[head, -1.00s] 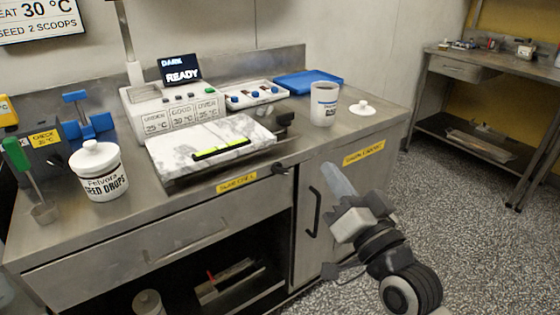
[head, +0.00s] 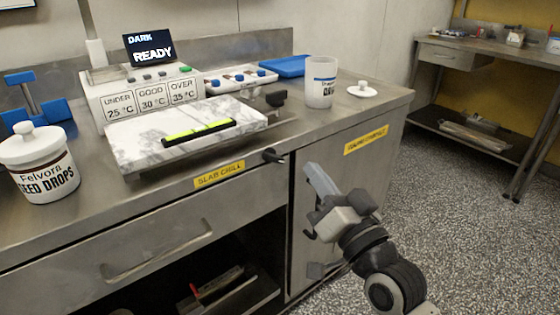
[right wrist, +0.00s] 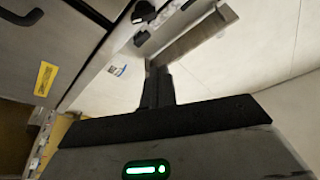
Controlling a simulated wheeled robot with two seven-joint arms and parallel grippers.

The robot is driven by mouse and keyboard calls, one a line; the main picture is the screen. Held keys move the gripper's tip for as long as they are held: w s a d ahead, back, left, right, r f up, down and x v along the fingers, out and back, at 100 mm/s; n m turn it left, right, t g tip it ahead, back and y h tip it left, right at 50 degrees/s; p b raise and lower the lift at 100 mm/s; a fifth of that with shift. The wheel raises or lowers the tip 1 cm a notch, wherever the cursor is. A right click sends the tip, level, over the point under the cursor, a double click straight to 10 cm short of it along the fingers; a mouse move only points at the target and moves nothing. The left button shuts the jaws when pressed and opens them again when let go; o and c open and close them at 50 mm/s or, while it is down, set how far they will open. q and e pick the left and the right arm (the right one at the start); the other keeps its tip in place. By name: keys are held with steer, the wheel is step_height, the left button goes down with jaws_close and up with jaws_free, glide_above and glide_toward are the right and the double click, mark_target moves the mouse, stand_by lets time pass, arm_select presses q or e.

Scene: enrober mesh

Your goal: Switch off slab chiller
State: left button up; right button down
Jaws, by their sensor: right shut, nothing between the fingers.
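The slab chiller's yellow "SLAB CHILL" label (head: 219,174) is on the counter's front. A black knob (head: 272,156) sticks out just right of it; which way it is set is too small to tell. The marble slab (head: 135,145) lies above on the counter, with a black and bright yellow-green strip (head: 199,132) on it. My right gripper (head: 317,178) is shut and empty, in front of the cabinet door, right of and slightly below the knob, apart from it. In the right wrist view, its dark fingers (right wrist: 158,88) are together. My left gripper is not in view.
A temperature unit (head: 150,97) reading "READY" stands behind the slab. A labelled cup (head: 321,84) and a white lid (head: 362,90) are at the counter's right. A Felvora jar (head: 42,172) stands left. A cabinet handle (head: 308,210) is close to my right gripper. Floor at right is clear.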

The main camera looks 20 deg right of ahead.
steer(key=shift+w, duration=0.1)
step_height(320, 180, up, 3)
glide_above(280, 157)
steer(key=s+d, duration=0.1)
steer(key=s, duration=0.1)
steer(key=f, duration=0.1)
steer(key=a+f, duration=0.1)
steer(key=f+b, duration=0.1)
steer(key=shift+s+a+f, duration=0.2)
steer(key=shift+a+f, duration=0.1)
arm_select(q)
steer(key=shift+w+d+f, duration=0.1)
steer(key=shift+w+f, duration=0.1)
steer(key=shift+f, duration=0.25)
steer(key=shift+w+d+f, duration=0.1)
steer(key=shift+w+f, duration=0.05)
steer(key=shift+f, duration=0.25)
